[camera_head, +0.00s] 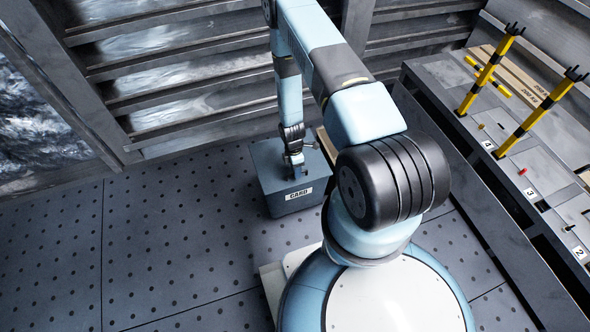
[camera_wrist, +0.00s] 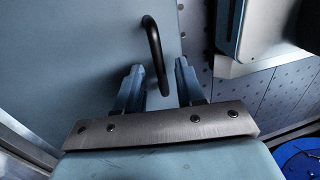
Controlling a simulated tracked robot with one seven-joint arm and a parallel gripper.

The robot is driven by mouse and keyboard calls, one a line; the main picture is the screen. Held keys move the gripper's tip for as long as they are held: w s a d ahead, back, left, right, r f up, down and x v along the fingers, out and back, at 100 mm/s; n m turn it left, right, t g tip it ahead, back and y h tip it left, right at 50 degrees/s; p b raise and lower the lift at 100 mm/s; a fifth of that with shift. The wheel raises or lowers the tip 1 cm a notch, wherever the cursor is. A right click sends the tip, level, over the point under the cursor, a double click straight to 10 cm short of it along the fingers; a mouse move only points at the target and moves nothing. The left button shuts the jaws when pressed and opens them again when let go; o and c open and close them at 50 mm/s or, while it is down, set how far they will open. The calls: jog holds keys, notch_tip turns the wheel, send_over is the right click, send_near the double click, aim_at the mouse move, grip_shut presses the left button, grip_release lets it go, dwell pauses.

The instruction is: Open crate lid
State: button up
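The crate (camera_head: 277,192) is a blue-grey box with a white label on its front, standing on the floor. Its lid (camera_head: 266,153) lies flat on top and looks closed. In the wrist view, the lid (camera_wrist: 100,50) carries a black bent-bar handle (camera_wrist: 151,32). My gripper (camera_wrist: 159,65) has its two blue fingers apart, with the lower end of the handle appearing between them; contact cannot be told. In the head view, my gripper (camera_head: 296,165) is just above the lid and hides the handle.
A grey workbench (camera_head: 437,72) with numbered panels and yellow-black posts (camera_head: 490,72) runs along the right. A slatted metal wall (camera_head: 180,85) stands behind the crate. The perforated floor (camera_head: 170,235) is clear to the left.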

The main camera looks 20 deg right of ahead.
grip_shut()
dwell(0.5)
